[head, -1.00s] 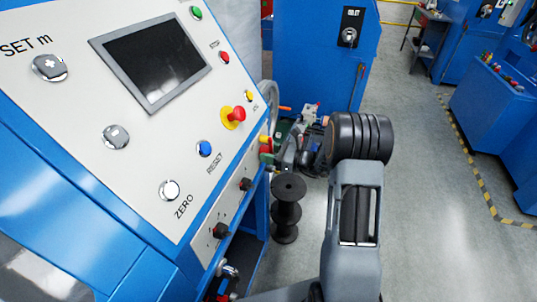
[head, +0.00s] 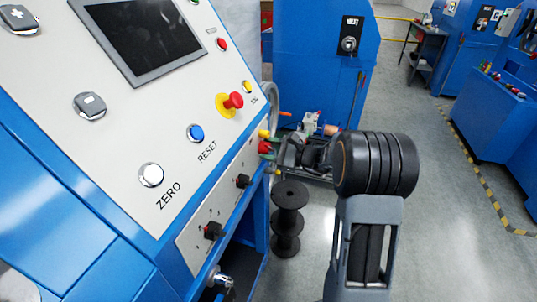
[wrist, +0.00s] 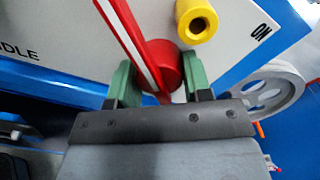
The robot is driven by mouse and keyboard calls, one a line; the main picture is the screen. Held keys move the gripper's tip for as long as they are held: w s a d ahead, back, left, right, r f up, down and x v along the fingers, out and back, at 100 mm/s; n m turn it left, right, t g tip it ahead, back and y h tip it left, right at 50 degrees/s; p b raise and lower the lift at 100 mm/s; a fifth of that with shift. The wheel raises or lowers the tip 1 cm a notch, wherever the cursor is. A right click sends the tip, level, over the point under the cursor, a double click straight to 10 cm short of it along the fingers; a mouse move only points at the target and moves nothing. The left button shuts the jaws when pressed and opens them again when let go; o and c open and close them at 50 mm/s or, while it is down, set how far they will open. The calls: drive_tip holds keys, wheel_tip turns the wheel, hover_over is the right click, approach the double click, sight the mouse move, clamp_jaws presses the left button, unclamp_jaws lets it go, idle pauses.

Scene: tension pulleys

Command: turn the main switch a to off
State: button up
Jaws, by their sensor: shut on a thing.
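The main switch is a red rotary handle with a white stripe (wrist: 136,45). In the wrist view it slants from the upper left to a round red hub. It also shows as a small red shape in the head view (head: 264,147), at the panel's right edge. My gripper (wrist: 160,75) has its green fingers on either side of the red hub and is shut on it. An "ON" label (wrist: 261,32) is at the upper right of the wrist view.
A yellow hollow cylinder (wrist: 197,20) sits close beside the red handle. The control panel (head: 130,130) carries a screen, several buttons and a red emergency knob (head: 233,100). A black spool stack (head: 287,218) stands on the floor below. Open floor lies to the right.

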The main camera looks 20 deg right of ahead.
idle(0.5)
drive_tip(key=o, duration=1.3)
drive_tip(key=v, duration=1.3)
drive_tip(key=shift+s+d, duration=0.25)
drive_tip(key=shift+d, duration=0.1)
